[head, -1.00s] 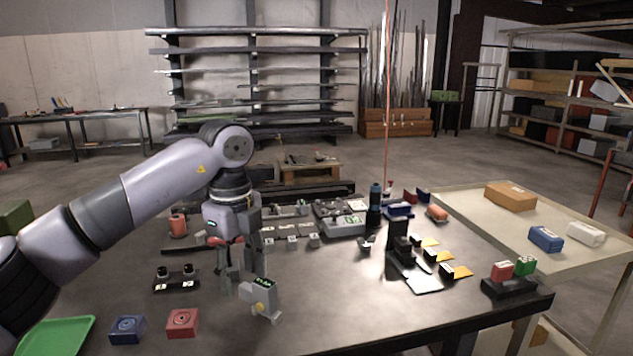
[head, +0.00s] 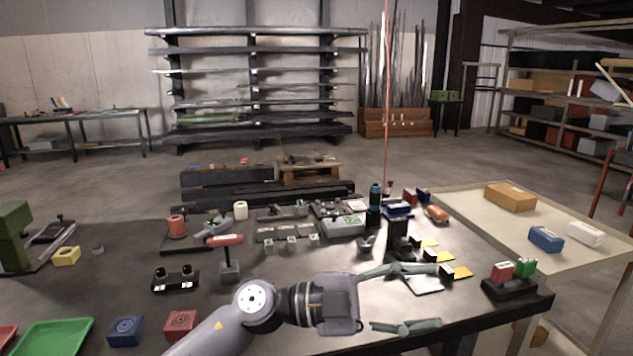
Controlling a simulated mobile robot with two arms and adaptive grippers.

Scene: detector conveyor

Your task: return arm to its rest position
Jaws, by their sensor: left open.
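My left arm (head: 255,303) comes in low at the front of the table (head: 205,335) and reaches to the right. My left gripper (head: 437,296) points right, with its two fingers spread wide and nothing between them. The upper finger overlaps the foot of the black stand (head: 398,238) and the yellow-marked pieces in the picture; I cannot tell if it touches them. The lower finger is over bare table near the front edge. My right gripper is not in view.
A red-handled device (head: 226,241) stands behind my left arm. A two-knob black block (head: 175,278), a blue box (head: 125,330), a red box (head: 181,324) and a green tray (head: 53,337) are at left. A holder with red and green blocks (head: 509,288) stands at the right corner.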

